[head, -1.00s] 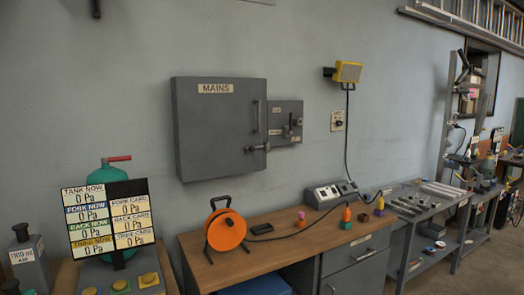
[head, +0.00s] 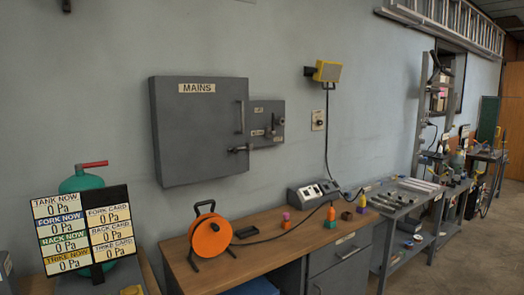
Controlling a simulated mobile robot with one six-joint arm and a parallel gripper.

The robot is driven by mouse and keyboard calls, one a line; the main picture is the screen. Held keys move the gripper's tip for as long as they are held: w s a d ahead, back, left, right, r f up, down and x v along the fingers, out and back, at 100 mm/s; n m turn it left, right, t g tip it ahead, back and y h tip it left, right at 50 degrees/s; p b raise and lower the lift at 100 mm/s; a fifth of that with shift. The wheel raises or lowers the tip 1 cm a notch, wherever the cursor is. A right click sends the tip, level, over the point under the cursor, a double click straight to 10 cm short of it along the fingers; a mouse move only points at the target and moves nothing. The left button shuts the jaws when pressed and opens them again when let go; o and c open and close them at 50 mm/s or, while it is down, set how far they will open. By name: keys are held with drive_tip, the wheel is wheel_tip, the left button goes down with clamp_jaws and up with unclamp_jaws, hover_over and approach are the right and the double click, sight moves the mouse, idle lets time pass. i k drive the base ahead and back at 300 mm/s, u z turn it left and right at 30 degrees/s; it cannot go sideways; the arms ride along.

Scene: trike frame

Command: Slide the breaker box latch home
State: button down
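The grey breaker box (head: 198,140) labelled MAINS hangs on the wall left of centre, its door facing me and looking shut. A vertical handle (head: 241,117) is near the door's right edge. The latch (head: 240,149), a small horizontal bolt with a dark end, sits at the lower right edge of the door. It reaches toward the smaller grey panel (head: 268,112) on the right. How far the bolt is slid in is too small to tell. My gripper is not in view.
Below the box, a wooden bench (head: 262,262) carries an orange cable reel (head: 210,238) and a grey control unit (head: 312,194). A yellow lamp (head: 327,71) is on the wall to the right. A pressure board (head: 84,232) stands at lower left. The wall before the box is unobstructed.

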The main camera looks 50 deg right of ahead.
sight(235, 150)
drive_tip(key=u, duration=1.2)
drive_tip(key=k, duration=0.1)
drive_tip(key=z, duration=2.65)
drive_tip(key=k, duration=0.9)
drive_tip(key=u, duration=0.15)
drive_tip(key=i, duration=0.7)
drive_tip(key=u, duration=0.05)
